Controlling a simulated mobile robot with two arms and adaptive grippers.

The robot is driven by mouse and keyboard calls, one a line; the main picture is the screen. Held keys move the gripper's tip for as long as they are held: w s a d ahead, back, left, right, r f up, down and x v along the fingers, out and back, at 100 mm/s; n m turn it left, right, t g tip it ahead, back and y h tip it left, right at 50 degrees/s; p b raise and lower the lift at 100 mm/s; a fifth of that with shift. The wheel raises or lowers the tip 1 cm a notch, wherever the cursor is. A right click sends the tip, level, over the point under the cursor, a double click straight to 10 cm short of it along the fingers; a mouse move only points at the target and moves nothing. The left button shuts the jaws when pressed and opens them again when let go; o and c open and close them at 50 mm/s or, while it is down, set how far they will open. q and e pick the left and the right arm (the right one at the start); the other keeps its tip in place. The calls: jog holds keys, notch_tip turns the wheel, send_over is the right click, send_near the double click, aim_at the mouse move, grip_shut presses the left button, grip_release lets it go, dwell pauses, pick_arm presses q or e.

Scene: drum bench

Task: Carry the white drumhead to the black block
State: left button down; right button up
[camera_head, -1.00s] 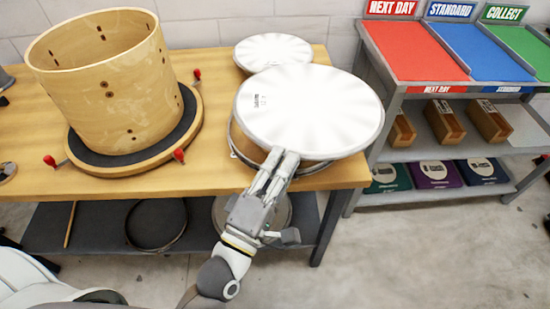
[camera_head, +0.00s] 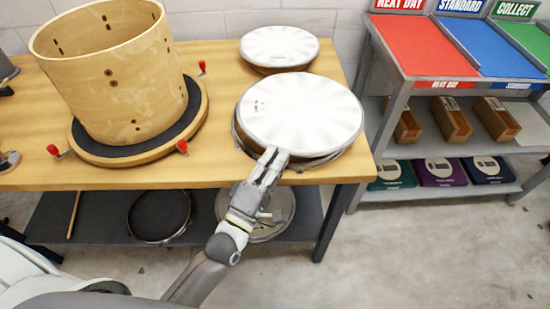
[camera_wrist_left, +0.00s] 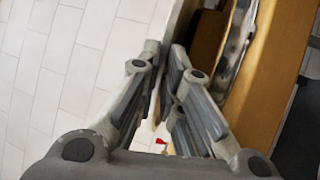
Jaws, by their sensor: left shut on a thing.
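The white drumhead (camera_head: 300,112) is a round, pale disc at the front right of the wooden bench. It sits at or just above a dark-rimmed round piece beneath it; I cannot tell whether they touch. My left gripper (camera_head: 272,157) is shut on the near edge of the drumhead. In the left wrist view the fingers (camera_wrist_left: 165,95) are close together with a thin edge between them, largely hidden. I cannot clearly pick out a black block. My right gripper is not in view.
A wooden drum shell (camera_head: 112,75) stands on a round base (camera_head: 190,130) with red-handled clamps at the left. A second white-topped drum (camera_head: 279,46) is behind the drumhead. A grey shelf (camera_head: 395,110) with coloured trays stands at the right. The bench's front edge (camera_head: 210,181) is near my gripper.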

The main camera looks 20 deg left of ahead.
pick_arm(q)
jog(key=shift+f, duration=0.1)
jog(key=c, duration=1.7)
grip_release()
jog(key=shift+o, duration=0.5)
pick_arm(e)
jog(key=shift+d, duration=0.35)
pick_arm(q)
jog(key=shift+s, duration=0.1)
jog(key=v, duration=0.7)
jog(key=shift+s, duration=0.15)
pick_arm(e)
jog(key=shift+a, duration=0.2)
